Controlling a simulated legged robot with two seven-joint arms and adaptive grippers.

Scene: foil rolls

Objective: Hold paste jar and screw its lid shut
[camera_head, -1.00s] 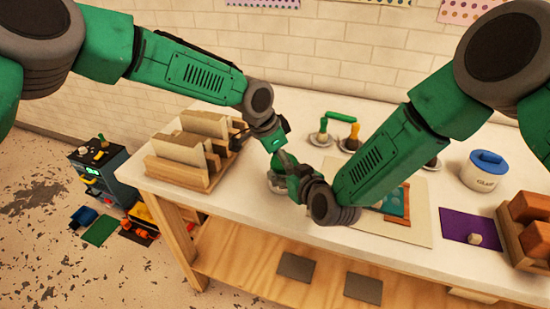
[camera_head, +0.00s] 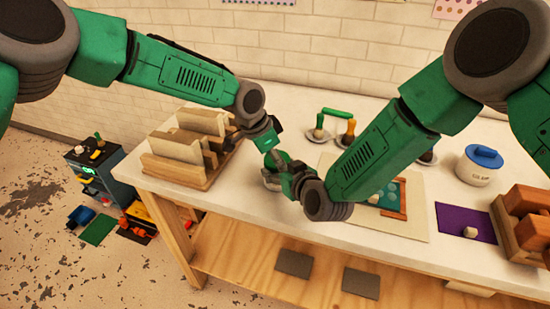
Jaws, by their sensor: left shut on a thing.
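A small grey, glassy-looking jar (camera_head: 271,183) shows only in part at the table's front left, below my two grippers. I take it for the paste jar; its lid cannot be made out. My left gripper (camera_head: 275,156) comes down from the upper left and is shut at the jar, its fingertips mostly hidden. My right gripper (camera_head: 284,174) reaches in from the right, close against the left one at the jar. Its own wrist and body cover its fingers, so I cannot tell whether it is open or shut.
A wooden rack of boards (camera_head: 187,155) stands left of the jar. A white tub with a blue lid (camera_head: 478,166), a purple mat (camera_head: 464,223) and a brick-filled wooden tray (camera_head: 510,235) are at the right. A green-handled stand (camera_head: 338,115) is behind. A tool cart (camera_head: 95,160) stands on the floor.

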